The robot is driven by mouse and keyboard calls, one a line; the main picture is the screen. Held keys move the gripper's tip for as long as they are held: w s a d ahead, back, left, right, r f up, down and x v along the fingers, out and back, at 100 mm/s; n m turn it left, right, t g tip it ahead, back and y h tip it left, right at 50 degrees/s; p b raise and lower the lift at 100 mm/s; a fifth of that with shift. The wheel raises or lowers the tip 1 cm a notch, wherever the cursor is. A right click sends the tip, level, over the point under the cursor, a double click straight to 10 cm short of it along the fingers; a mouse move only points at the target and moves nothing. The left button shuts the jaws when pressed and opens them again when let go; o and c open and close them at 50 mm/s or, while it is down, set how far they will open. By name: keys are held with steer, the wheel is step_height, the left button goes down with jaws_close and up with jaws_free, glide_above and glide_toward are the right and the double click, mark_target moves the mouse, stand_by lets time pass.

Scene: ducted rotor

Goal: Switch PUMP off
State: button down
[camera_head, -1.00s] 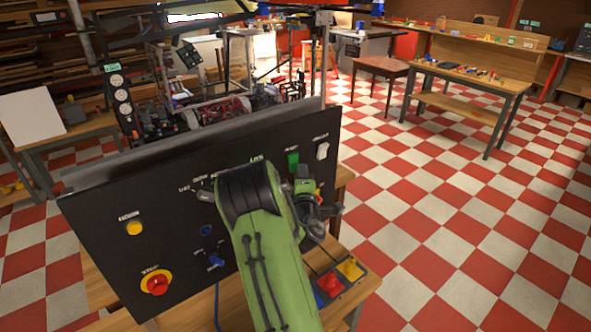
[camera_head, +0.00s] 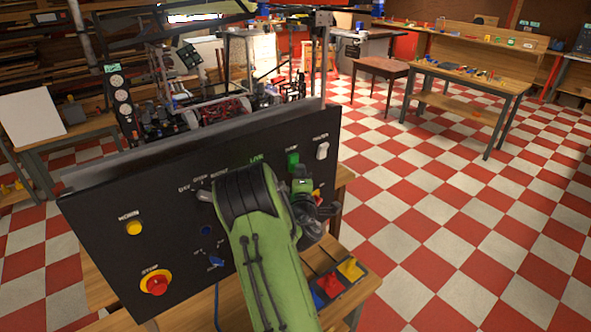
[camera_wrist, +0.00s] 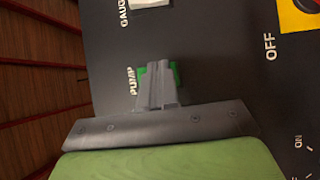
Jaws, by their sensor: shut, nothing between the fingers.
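The green PUMP switch (camera_head: 293,160) is near the top right of the black panel (camera_head: 110,215). In the wrist view the green PUMP switch (camera_wrist: 174,72) shows behind my gripper (camera_wrist: 158,68), beside the label PUMP. The shut fingers cover the middle of the switch, and only green edges show. I cannot tell whether the tips touch it or which way it is tipped.
A white GAUGE switch (camera_wrist: 148,3) is beside the PUMP switch, also visible in the head view (camera_head: 322,150). A red-and-yellow stop button (camera_head: 155,283) is at the panel's lower left.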

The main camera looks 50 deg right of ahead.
steer(key=shift+w, duration=0.15)
stand_by(0.3)
steer(key=shift+s+a+r, duration=0.15)
steer(key=shift+s+r, duration=0.2)
steer(key=shift+s, duration=0.45)
steer(key=shift+s+a+r+p, duration=0.15)
steer(key=shift+s+r+p, duration=0.2)
steer(key=shift+s, duration=0.4)
steer(key=shift+s+a+r+p, duration=0.2)
steer(key=shift+s+r, duration=0.15)
steer(key=shift+s, duration=0.4)
steer(key=shift+s+a+r+p, duration=0.15)
steer(key=shift+s+r+p, duration=0.2)
steer(key=shift+s, duration=0.4)
